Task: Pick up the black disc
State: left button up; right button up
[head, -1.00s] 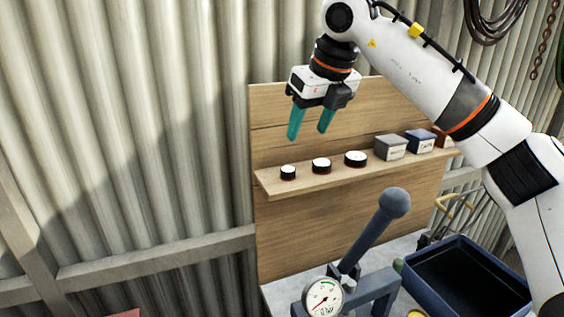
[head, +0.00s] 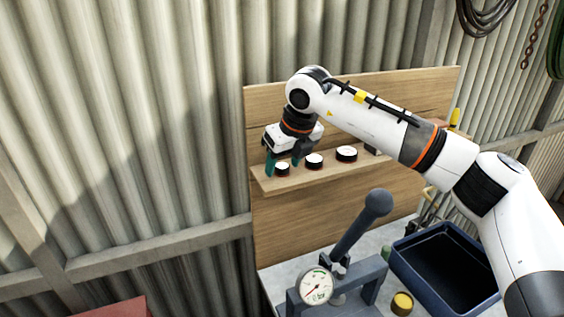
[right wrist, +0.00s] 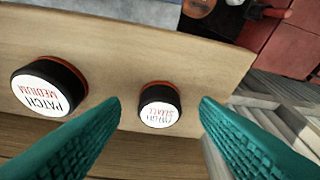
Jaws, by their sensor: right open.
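Several black discs with white tops and red bases stand on the wooden shelf (head: 266,184). The left-most is small (head: 282,171); in the right wrist view this small disc (right wrist: 160,108) has upside-down lettering reading PATCH SMALL. A middle disc (head: 314,162) stands to its right; in the right wrist view it (right wrist: 48,88) reads PATCH MEDIUM. A larger disc (head: 346,154) stands further right. My right gripper (head: 282,165) is open, its teal fingers on either side of the small disc. In the right wrist view gaps show between the disc and both fingertips. My left gripper is not in view.
The wooden backboard (head: 330,215) rises behind and below the shelf. Below are a lever (head: 355,235) with a round knob, a dial gauge (head: 316,287), a dark blue bin (head: 400,262) and a yellow-topped can (head: 402,302). My right arm hides the shelf's right part.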

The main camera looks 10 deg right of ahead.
jog(key=shift+f, duration=0.15)
jog(key=c, duration=1.1)
jog(key=shift+o, duration=0.2)
